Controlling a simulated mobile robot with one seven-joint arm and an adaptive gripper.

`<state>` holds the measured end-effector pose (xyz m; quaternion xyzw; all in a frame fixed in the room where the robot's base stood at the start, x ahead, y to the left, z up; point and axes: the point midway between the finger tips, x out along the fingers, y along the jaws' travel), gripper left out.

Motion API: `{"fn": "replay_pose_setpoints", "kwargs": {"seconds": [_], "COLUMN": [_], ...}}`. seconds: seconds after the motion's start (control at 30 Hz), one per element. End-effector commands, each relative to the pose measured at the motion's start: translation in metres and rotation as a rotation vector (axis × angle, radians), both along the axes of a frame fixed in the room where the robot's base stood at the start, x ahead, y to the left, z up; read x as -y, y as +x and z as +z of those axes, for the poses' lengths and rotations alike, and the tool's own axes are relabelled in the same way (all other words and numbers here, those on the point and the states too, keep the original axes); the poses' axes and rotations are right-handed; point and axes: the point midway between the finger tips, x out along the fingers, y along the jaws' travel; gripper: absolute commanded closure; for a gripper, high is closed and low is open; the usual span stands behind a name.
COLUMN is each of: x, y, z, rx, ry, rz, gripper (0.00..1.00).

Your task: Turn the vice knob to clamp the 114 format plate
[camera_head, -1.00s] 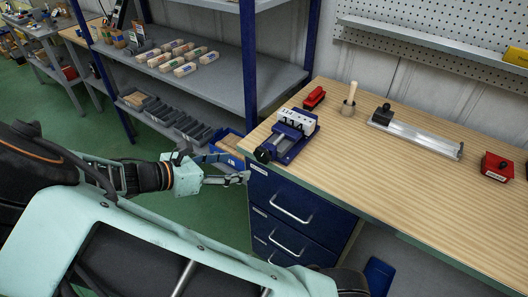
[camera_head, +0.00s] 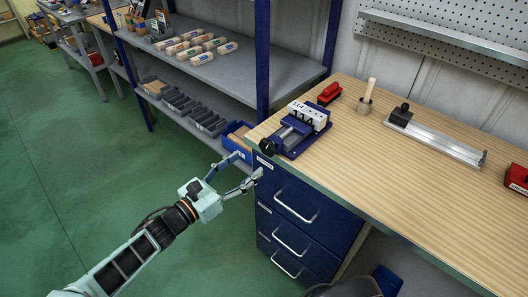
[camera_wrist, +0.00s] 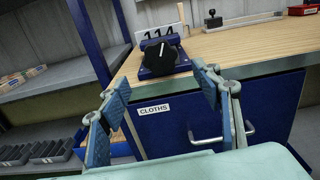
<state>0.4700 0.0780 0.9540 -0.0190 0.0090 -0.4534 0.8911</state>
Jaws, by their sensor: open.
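The blue vice (camera_head: 301,137) sits at the near left corner of the wooden bench. Its black knob (camera_head: 267,147) faces out over the bench's left edge, and shows in the wrist view (camera_wrist: 160,60). The white 114 format plate (camera_head: 308,115) stands upright in the vice, and its number shows behind the knob in the wrist view (camera_wrist: 159,33). I cannot tell whether the jaws touch it. My gripper (camera_head: 246,168) is open and empty, a little below and in front of the knob. In the wrist view its fingers (camera_wrist: 163,97) stand apart, with the knob above and between them.
A drawer unit (camera_head: 300,205) labelled CLOTHS is under the bench, close to my fingers. A blue bin (camera_head: 237,141) and a grey shelf rack (camera_head: 225,75) stand to the left. A red stapler-like object (camera_head: 329,94) is behind the vice. Green floor is free at left.

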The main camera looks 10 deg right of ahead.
Motion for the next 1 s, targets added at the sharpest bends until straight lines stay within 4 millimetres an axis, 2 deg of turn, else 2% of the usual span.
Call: {"fn": "replay_pose_setpoints", "kwargs": {"seconds": [0.1,0.33,0.5,0.8,1.0], "x": [0.022,0.052,0.062,0.064,0.063], "y": [0.014,0.037,0.045,0.046,0.046], "z": [0.001,0.001,0.000,0.000,0.000], "rx": [0.001,0.000,0.000,-0.001,-0.001], "ry": [-0.005,-0.002,0.000,0.002,0.001], "rz": [-0.004,-0.004,-0.002,-0.001,-0.001], "gripper": [0.41,0.41,0.41,0.41,0.62]}}
